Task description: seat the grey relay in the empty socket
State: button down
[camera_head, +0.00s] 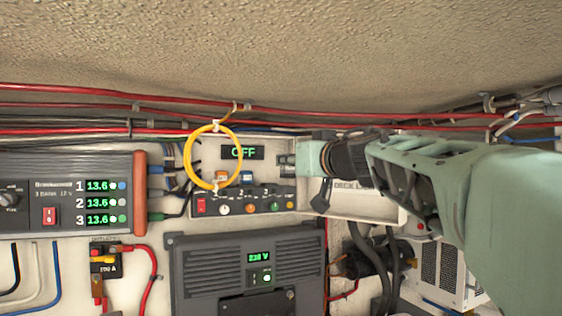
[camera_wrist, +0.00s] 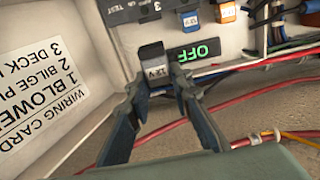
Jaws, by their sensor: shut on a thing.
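The grey relay (camera_wrist: 152,56), a small dark block with a 12V label, is between the fingertips of my gripper (camera_wrist: 155,80) in the wrist view. The gripper is shut on it. The held relay looks apart from that row. In the head view my gripper (camera_head: 288,159) is right of the OFF display (camera_head: 243,153), above the right end of the relay panel (camera_head: 242,204). The relay is too small there to make out clearly.
A yellow cable loop (camera_head: 188,165) hangs in front of the panel's left part. Red and black cables (camera_head: 270,113) run above. A wiring card (camera_wrist: 45,95) is close beside the gripper. A grey 230 V unit (camera_head: 245,275) is below. Open air lies before the panel.

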jog(key=x, duration=0.6)
jog(key=f+x, duration=0.1)
jog(key=x, duration=0.2)
jog(key=shift+w+a, duration=0.2)
jog(key=shift+w, duration=0.05)
jog(key=shift+x, duration=1.15)
jog(key=shift+w, duration=0.1)
dwell(0.4)
jog(key=shift+f+b, duration=0.5)
jog(key=shift+f, duration=0.4)
jog(key=c, duration=1.7)
grip_release()
jog(key=shift+o, duration=0.2)
jog(key=shift+d, duration=0.1)
jog(key=shift+v, duration=3.8)
